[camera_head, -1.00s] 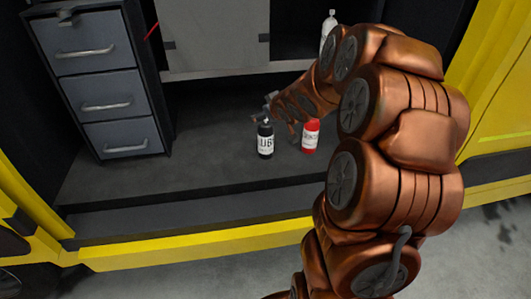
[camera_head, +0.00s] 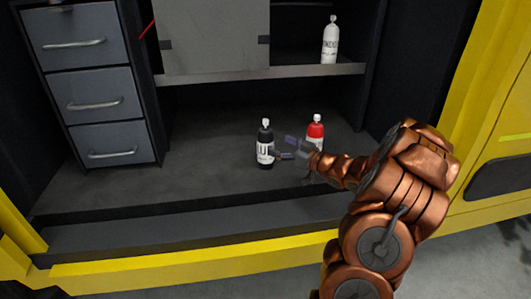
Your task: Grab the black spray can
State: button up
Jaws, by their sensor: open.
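The black spray can (camera_head: 265,146) stands upright on the dark floor of the yellow vehicle's bay. It has a white label and a pale nozzle. My gripper (camera_head: 284,149) is at the can's right side, low and roughly level with its label, with its fingers pointing left toward it. The jaws are open. One finger appears close to the can's label, but I cannot tell whether it touches. My arm comes in from the lower right.
A white bottle (camera_head: 330,42) stands on the shelf (camera_head: 230,74) above. A grey drawer cabinet (camera_head: 99,100) is at left. The floor left of the black can is clear.

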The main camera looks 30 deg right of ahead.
aim_at(273, 140)
jog(key=shift+d+b+x, duration=0.2)
jog(key=shift+b+x, duration=0.35)
jog(key=shift+x, duration=1.2)
jog(key=shift+d+b+x, duration=0.2)
jog(key=shift+b+x, duration=0.35)
jog(key=shift+x, duration=1.25)
jog(key=shift+w+f, duration=0.1)
jog(key=shift+f, duration=0.05)
jog(key=c, duration=1.5)
jog(key=shift+c, duration=0.2)
